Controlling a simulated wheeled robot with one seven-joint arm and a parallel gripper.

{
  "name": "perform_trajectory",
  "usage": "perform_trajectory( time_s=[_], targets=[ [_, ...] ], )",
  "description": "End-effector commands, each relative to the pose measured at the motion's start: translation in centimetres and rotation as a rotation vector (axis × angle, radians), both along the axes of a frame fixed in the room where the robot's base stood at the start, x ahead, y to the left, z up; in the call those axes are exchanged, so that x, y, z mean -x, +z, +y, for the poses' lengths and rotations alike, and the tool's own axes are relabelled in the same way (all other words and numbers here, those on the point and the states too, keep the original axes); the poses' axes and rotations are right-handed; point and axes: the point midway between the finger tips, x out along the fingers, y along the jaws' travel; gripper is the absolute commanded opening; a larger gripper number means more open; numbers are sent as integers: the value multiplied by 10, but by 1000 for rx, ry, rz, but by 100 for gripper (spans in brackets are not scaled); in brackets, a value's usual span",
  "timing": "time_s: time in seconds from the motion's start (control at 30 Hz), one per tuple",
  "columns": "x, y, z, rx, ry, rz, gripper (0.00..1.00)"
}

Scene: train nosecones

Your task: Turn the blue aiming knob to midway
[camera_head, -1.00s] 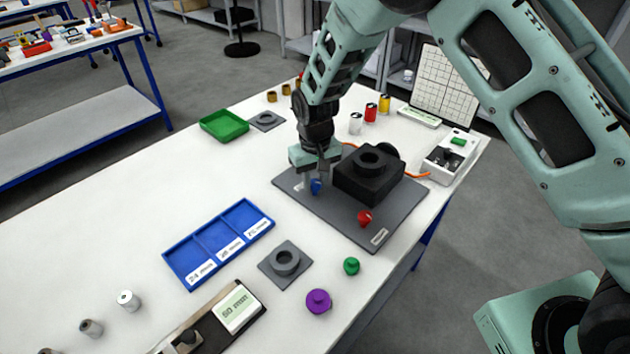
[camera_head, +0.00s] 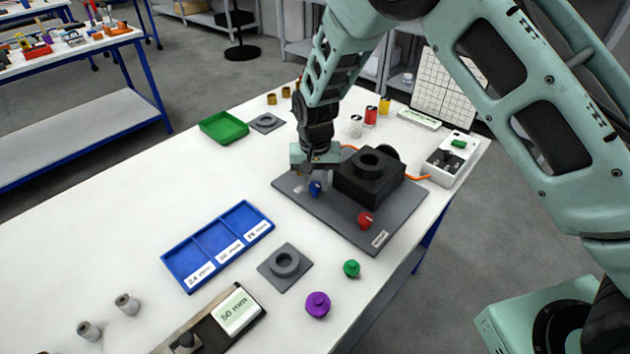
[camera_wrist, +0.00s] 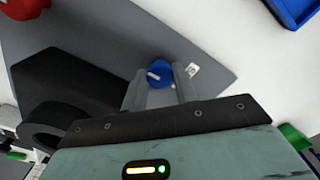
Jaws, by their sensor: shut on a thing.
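The blue aiming knob (camera_head: 315,188) sits on the dark grey base plate (camera_head: 340,222), left of the black block with a ring on top (camera_head: 368,174). My gripper (camera_head: 314,180) points down over the knob, its fingers on either side of it. In the wrist view the blue knob (camera_wrist: 160,74) shows between the two fingertips (camera_wrist: 160,80), with a pale pointer mark on its face. The gripper is shut on the knob. A small white label (camera_wrist: 191,69) lies beside it on the plate. The red knob (camera_head: 365,220) is at the plate's front right.
A blue three-part tray (camera_head: 218,246), a grey ring fixture (camera_head: 285,262), a green knob (camera_head: 351,268) and a purple knob (camera_head: 318,304) stand in front.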

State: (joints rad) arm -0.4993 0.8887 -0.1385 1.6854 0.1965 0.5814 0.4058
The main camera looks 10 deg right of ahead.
Motion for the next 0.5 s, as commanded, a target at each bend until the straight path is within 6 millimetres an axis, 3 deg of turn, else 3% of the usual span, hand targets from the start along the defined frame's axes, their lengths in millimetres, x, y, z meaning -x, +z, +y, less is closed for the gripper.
perform_trajectory(
  time_s=[0.17, 0.2, 0.27, 0.5],
  targets=[
    [0, 1, 0, 0, 1, -1, 6],
    [0, 1, 0, 0, 1, -1, 34],
    [0, 1, 0, 0, 1, -1, 50],
    [0, 0, 0, 0, 2, 0, 50]
  ],
)
